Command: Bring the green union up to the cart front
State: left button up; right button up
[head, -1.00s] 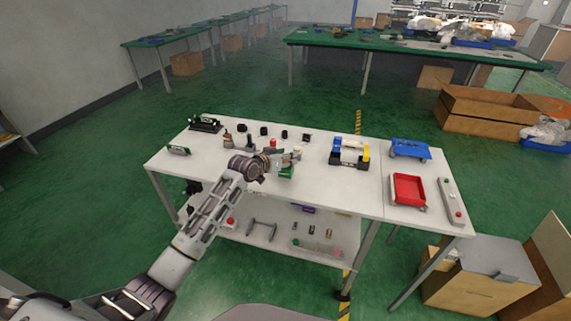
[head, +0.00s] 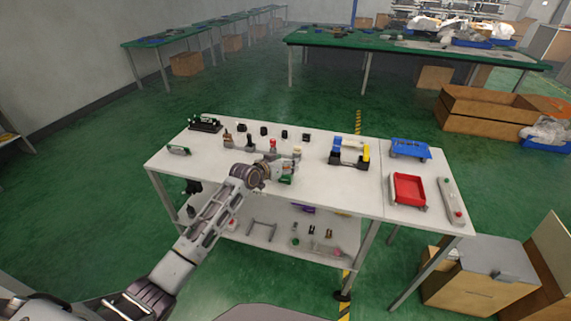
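A green piece (head: 286,180), which looks like the green union, is on the white cart top (head: 330,192) near its front edge, partly hidden by my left gripper. My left gripper (head: 292,165) is right at the green piece, with its wrist to the left. The fingers are too small and too covered to tell whether they are closed on it. My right gripper is not in view.
Behind the gripper stand several small fixtures, including a red-topped one (head: 273,146). A black, yellow and blue fixture (head: 349,155) is to the right. Further right are a red tray (head: 409,189) and a blue tray (head: 410,149). A lower shelf (head: 262,240) holds small parts.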

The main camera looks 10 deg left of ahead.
pick_arm(q)
jog(key=shift+r, duration=0.1)
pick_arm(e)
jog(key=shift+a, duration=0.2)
pick_arm(q)
jog(key=shift+s+a, duration=0.1)
jog(key=shift+s, duration=0.05)
jog(key=shift+v, duration=2.4)
jog(key=v, duration=0.7)
jog(key=shift+p, duration=0.3)
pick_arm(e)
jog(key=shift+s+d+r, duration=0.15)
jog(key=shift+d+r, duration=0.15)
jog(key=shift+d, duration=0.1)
